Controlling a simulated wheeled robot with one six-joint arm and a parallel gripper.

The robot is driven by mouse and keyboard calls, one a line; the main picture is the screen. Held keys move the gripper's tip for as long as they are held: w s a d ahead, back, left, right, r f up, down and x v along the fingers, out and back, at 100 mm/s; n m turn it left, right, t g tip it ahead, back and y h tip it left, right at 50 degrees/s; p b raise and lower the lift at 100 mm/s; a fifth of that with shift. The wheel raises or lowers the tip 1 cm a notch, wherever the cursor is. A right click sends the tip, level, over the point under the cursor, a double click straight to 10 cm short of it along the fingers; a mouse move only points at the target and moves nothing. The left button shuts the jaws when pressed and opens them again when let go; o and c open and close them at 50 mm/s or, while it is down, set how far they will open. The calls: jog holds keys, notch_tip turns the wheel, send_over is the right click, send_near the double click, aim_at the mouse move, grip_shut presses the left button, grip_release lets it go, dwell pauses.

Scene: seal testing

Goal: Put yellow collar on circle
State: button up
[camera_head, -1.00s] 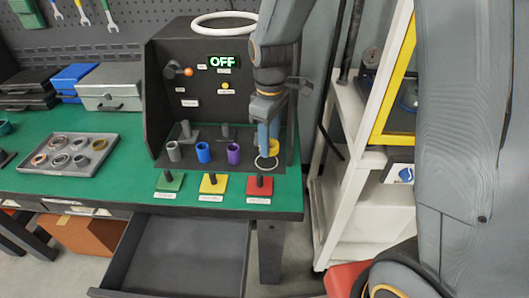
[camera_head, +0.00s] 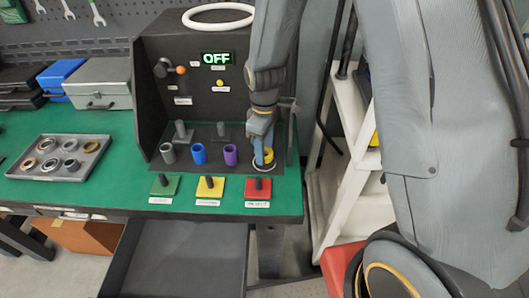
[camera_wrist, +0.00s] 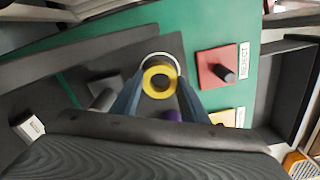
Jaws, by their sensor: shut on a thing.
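The yellow collar (camera_head: 268,154) is between the blue fingertips of my gripper (camera_head: 263,153), at the right end of the dark test stand's base. In the wrist view the collar (camera_wrist: 160,70) shows as a ring seen end on, with a finger on each side. The white circle (camera_head: 262,168) is a thin ring marked on the dark base. Its far arc (camera_wrist: 163,56) shows just past the collar in the wrist view. The collar looks low over the circle, slightly off its centre; I cannot tell whether it touches the base.
A grey cup (camera_head: 168,153), a blue cup (camera_head: 199,153) and a purple cup (camera_head: 230,155) stand left of my gripper. Green (camera_head: 157,188), yellow (camera_head: 203,191) and red (camera_head: 251,188) pads with black pegs line the front. A tray of rings (camera_head: 93,146) lies left.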

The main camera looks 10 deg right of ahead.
jog(key=shift+f, duration=1)
jog(key=shift+f, duration=0.15)
jog(key=o, duration=1.3)
notch_tip(320, 180, up, 12)
jog(key=shift+r+b, duration=0.2)
jog(key=shift+b, duration=0.95)
